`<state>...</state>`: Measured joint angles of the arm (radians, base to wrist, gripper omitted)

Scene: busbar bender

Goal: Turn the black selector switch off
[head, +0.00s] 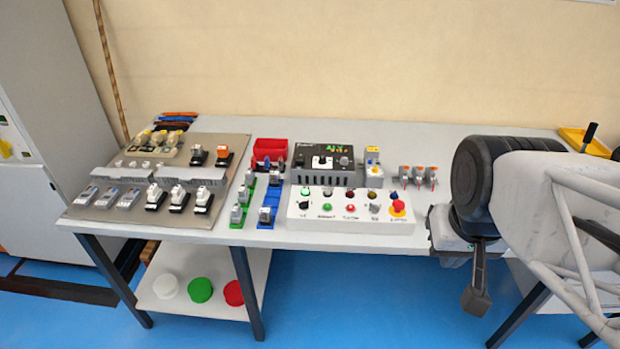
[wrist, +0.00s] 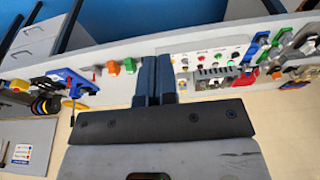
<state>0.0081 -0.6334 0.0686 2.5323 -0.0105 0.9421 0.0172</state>
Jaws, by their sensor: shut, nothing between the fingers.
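A white control box (head: 352,223) stands on the table in the head view. A small black selector switch (head: 304,205) sits at its left end, below a green lamp (head: 305,190). Its exact pointer angle is too small to read. My gripper (head: 475,300) hangs off the table's front edge, well to the right of the box, and touches nothing. In the wrist view my gripper's fingers (wrist: 156,72) are together and empty. The control box (wrist: 207,60) shows to their right; I cannot make out the switch there.
A red and yellow emergency stop knob (head: 398,208) is at the box's right end. A black device (head: 324,164) stands behind the box. Rails with grey modules (head: 243,194) are to its left. Orange-levered connectors (head: 418,176) lie to the right. The front table strip is clear.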

